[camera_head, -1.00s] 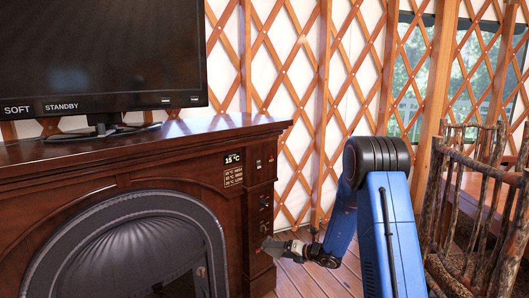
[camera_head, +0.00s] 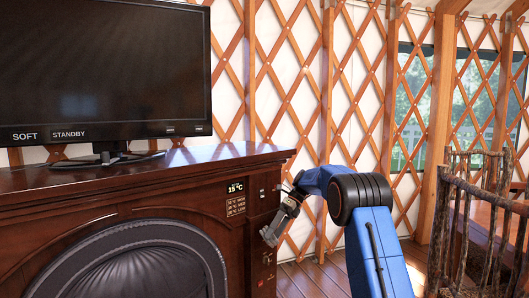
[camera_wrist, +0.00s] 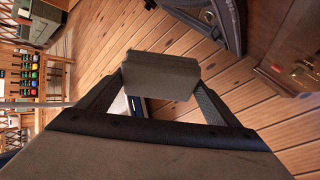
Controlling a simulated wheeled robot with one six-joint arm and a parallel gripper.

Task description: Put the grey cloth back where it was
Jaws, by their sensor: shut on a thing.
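A small grey shape at the fingertips there is too small to make out clearly.
A TV (camera_head: 105,70) stands on the cabinet top, whose right end is bare. The lattice wall (camera_head: 300,90) rises behind my arm. A rustic branch chair (camera_head: 480,225) stands at the right. In the wrist view, a shelf with coloured jars (camera_wrist: 28,75) is at the left.

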